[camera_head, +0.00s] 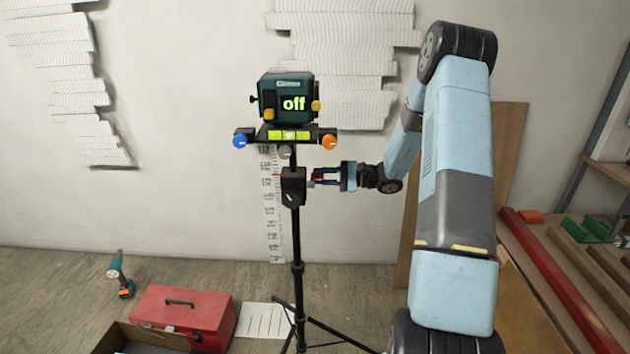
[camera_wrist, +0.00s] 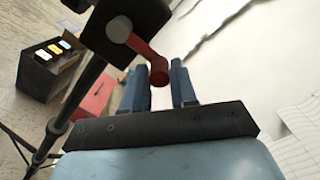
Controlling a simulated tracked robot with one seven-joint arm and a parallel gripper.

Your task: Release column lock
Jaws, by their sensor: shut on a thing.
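A red lever (camera_wrist: 146,50) comes out of the block from a grey pivot and ends in a round knob. My gripper (camera_head: 322,176) is to the right of the block, level with it. In the wrist view my gripper (camera_wrist: 170,72) has its fingers at the lever's knob end, shut on it; the exact contact is partly hidden.
The tripod head has a blue knob (camera_head: 240,141), an orange knob (camera_head: 329,142) and a yellow-green vial (camera_head: 288,135). A graduated strip (camera_head: 273,215) stands behind the column. A red toolbox (camera_head: 182,315) and a drill (camera_head: 119,275) are on the floor at left. Boards lie at right.

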